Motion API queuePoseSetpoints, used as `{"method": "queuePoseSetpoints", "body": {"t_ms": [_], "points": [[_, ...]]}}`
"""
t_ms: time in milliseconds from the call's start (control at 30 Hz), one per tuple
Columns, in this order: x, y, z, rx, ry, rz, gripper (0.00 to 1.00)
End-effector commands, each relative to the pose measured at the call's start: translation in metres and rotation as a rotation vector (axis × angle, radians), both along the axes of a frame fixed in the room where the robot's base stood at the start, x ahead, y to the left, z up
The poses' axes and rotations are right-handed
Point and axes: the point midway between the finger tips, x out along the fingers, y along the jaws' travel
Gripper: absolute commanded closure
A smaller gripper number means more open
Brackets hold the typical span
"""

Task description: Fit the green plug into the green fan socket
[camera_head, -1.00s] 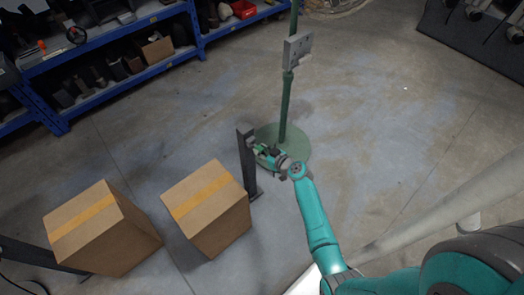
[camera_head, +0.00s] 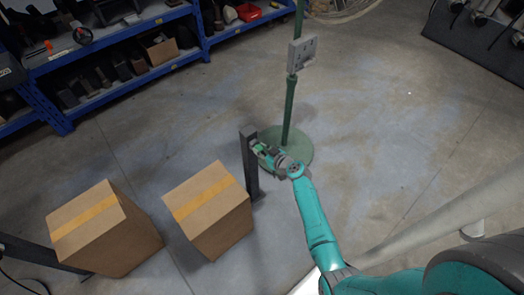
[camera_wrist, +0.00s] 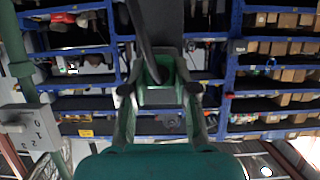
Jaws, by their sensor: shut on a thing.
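My gripper (camera_wrist: 160,92) is shut on the green plug (camera_wrist: 160,84), which sits between the two fingertips. A dark cable runs up from the plug in the wrist view. In the head view my gripper (camera_head: 260,149) is at the top of a dark post (camera_head: 250,170), left of the fan stand. The green fan stand pole (camera_head: 288,105) rises from a round green base (camera_head: 302,148) and carries a grey control box (camera_head: 302,53). That box (camera_wrist: 28,126) is at the left in the wrist view, with number marks. I cannot make out the green socket.
Two cardboard boxes (camera_head: 105,230) (camera_head: 210,210) stand left of the post. Blue shelves (camera_head: 110,65) line the back left. A pale slanted bar (camera_head: 425,225) is at the right. Open concrete floor lies right of the fan stand.

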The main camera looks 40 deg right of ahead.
Motion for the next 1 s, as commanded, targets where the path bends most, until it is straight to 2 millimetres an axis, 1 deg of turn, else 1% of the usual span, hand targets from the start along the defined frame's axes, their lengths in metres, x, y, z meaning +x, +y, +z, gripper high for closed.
{"method": "queuePoseSetpoints", "body": {"t_ms": [200, 233, 333, 367, 633, 733, 867, 1000], "points": [[0.005, 0.0, 0.0, 0.0, 0.0, 0.0, 1.0], [0.005, 0.0, 0.0, 0.0, 0.0, 0.0, 0.7], [0.005, 0.0, 0.0, 0.0, 0.0, 0.0, 0.45], [0.005, 0.0, 0.0, 0.0, 0.0, 0.0, 0.43], [0.004, 0.0, 0.0, 0.0, 0.0, 0.0, 0.43], [0.0, 0.0, 0.001, 0.0, 0.0, 0.0, 0.43], [-0.015, 0.0, 0.007, -0.001, 0.0, -0.002, 0.43], [-0.04, -0.001, 0.018, 0.0, 0.0, -0.002, 0.43]]}}
